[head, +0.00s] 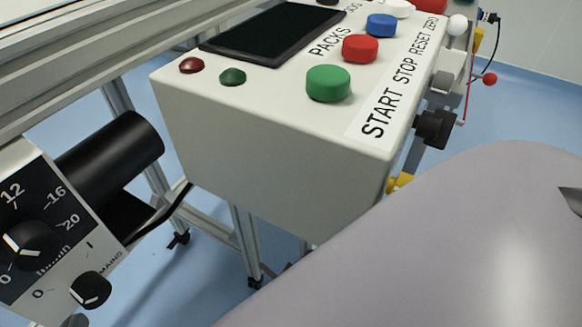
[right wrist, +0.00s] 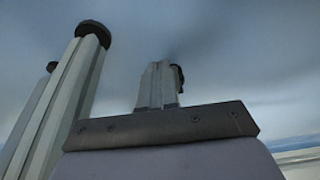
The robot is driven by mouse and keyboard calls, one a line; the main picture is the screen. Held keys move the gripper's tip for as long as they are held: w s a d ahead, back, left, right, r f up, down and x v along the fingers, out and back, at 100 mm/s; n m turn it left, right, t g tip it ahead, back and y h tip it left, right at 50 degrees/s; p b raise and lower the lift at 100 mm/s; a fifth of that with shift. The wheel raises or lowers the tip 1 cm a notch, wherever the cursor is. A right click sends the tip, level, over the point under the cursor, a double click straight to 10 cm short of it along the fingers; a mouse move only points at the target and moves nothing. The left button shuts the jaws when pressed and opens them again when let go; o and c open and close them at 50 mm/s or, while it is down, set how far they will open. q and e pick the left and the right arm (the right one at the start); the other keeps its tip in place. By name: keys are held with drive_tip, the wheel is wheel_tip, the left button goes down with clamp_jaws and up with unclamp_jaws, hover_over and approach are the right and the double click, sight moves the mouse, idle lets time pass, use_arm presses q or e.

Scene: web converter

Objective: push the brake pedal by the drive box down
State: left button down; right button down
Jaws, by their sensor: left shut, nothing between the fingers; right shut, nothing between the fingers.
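The drive box (head: 45,235) is at the left edge of the head view, a grey panel with a black dial, a numbered scale and a mains knob (head: 91,290). A black motor-like cylinder (head: 110,155) sits behind it. I cannot make out the brake pedal in either view. My pale arm fills the lower right.
A cream control box (head: 270,160) with a dark screen (head: 268,35) and coloured buttons stands in the middle. A black knob (head: 435,127) sticks out at its right. Metal frame legs (head: 245,235) stand on the blue floor. Pale posts (right wrist: 60,100) show in the right wrist view.

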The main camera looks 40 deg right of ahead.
use_arm(q)
drive_tip(key=shift+a+r, duration=0.1)
drive_tip(key=shift+a, duration=0.1)
use_arm(e)
drive_tip(key=shift+w+f, duration=0.1)
drive_tip(key=shift+f, duration=0.3)
use_arm(q)
drive_tip(key=shift+r, duration=0.1)
use_arm(e)
drive_tip(key=shift+f, duration=0.1)
